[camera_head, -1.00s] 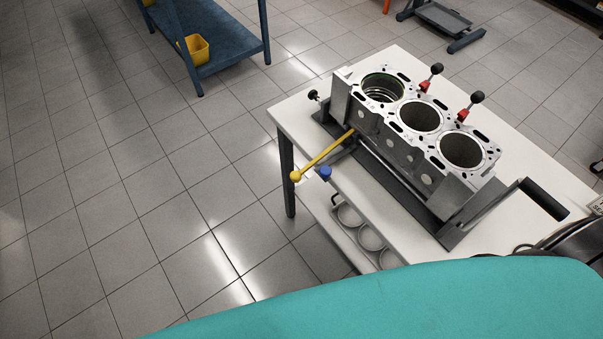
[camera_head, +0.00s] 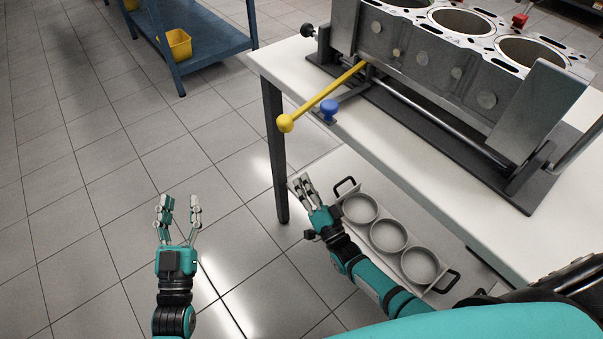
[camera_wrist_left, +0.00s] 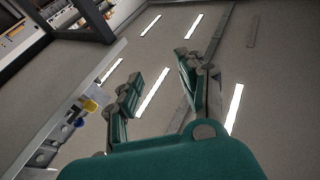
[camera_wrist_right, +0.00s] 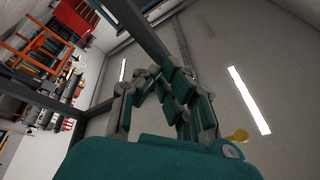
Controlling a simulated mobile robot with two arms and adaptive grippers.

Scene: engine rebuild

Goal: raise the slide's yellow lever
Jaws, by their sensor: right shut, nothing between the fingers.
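The yellow lever (camera_head: 325,95) sticks out from the engine block fixture past the table's left edge, with its round knob at the lower left end. The knob also shows in the right wrist view (camera_wrist_right: 238,136) and small in the left wrist view (camera_wrist_left: 90,105). My right gripper (camera_head: 299,180) is shut and empty, and appears below the knob in the head view, apart from it. My left gripper (camera_head: 180,204) is open and empty over the floor, left of the lever and clear of it.
A blue knob (camera_head: 329,108) sits just right of the lever. The engine block (camera_head: 440,65) stands on the white table (camera_head: 400,150). A tray with several rings (camera_head: 388,235) is on the lower shelf. A blue cart (camera_head: 205,45) stands at the back left; floor between is clear.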

